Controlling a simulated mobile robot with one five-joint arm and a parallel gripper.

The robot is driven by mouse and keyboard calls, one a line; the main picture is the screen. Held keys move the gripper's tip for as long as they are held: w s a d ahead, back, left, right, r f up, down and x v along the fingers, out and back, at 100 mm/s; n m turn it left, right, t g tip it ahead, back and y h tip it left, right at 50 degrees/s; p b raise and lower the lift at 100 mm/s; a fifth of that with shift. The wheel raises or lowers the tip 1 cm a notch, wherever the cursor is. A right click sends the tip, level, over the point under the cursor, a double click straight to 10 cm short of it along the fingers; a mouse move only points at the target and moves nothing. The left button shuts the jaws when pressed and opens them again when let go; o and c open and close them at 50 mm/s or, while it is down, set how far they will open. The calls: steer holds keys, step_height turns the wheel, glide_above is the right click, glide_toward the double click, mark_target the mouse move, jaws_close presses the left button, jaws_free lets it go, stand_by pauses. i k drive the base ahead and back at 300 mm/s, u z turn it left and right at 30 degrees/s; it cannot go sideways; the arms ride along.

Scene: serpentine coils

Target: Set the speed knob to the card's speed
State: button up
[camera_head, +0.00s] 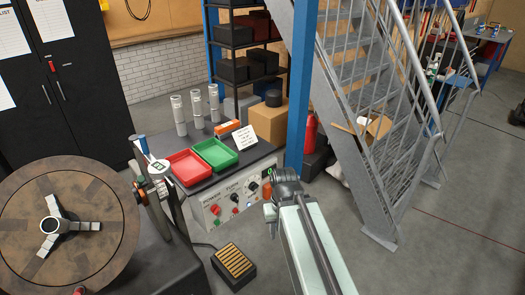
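A control panel (228,205) forms the front of a low bench, with lettering that seems to read POWER and TURN. It carries red controls on the left and a dark round knob (253,187) toward the right. A small green-lit display (268,170) sits above and right of that knob. A white card (244,138) with small dark writing leans on the bench top; I cannot read its text. My gripper (272,198) is at the right end of the panel, hiding part of it. Its fingers are too small to tell open from shut, and contact with a knob cannot be told.
A red tray (190,181) and a green tray (215,166) lie on the bench. Several grey cylinders (196,108) stand behind. A large turntable (110,225) is at left, a foot pedal (234,262) on the floor. A blue post (300,80) and metal stairs rise at right.

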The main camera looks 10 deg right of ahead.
mark_target(254, 186)
steer(key=u, duration=0.2)
steer(key=i, duration=0.75)
steer(key=z, duration=0.75)
steer(key=k, duration=1.7)
steer(key=u, duration=1.2)
steer(key=i, duration=1)
steer(key=z, duration=0.05)
